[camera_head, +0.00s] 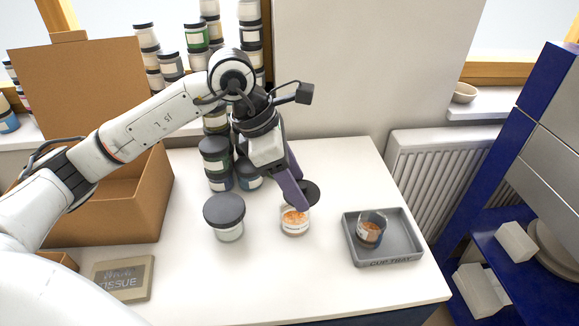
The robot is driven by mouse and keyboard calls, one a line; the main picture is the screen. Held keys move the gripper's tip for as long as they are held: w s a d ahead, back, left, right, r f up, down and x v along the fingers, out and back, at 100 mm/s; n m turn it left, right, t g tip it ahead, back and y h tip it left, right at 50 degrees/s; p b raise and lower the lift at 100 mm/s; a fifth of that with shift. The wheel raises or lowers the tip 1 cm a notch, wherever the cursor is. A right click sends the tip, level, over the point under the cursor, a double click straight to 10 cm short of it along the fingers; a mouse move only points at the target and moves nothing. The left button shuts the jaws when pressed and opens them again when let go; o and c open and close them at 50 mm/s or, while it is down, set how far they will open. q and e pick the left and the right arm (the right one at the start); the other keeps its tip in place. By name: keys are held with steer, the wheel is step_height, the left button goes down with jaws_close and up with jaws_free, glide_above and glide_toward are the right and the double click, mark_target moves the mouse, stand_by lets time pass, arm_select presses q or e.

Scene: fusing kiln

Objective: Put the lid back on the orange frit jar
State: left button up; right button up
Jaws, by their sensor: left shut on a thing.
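The orange frit jar (295,225) stands upright on the white table, a short clear jar with a pale label. Orange grains show through its open top. My left gripper (304,196) comes down from above with purple fingers and is shut on a dark round lid (313,190). The lid is beside and behind the jar's mouth in the picture, not seated on it. The fingers hide part of the lid and the jar's rim. My right gripper is not in view.
A dark-lidded jar (229,232) stands left of the orange jar. Stacked jars (214,160) rise behind. A grey cup tray (402,246) holds a cup (370,229) at right. The table's front middle is clear.

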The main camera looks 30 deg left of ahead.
arm_select(q)
steer(key=shift+w+a+r+n+t+y, duration=0.15)
steer(key=shift+w+a+r+n, duration=0.15)
steer(key=shift+n, duration=0.3)
steer(key=shift+w+a+r+n+t+y, duration=0.15)
steer(key=shift+a+n, duration=0.25)
steer(key=shift+n, duration=0.2)
steer(key=shift+w+a+n, duration=0.1)
steer(key=shift+a+n, duration=0.15)
steer(key=shift+n, duration=0.15)
steer(key=shift+f+b, duration=0.7)
steer(key=shift+f, duration=0.4)
step_height(320, 180, down, 3)
steer(key=shift+r+b, duration=0.2)
steer(key=shift+b, duration=0.7)
steer(key=shift+f+b, duration=0.7)
steer(key=shift+f, duration=0.1)
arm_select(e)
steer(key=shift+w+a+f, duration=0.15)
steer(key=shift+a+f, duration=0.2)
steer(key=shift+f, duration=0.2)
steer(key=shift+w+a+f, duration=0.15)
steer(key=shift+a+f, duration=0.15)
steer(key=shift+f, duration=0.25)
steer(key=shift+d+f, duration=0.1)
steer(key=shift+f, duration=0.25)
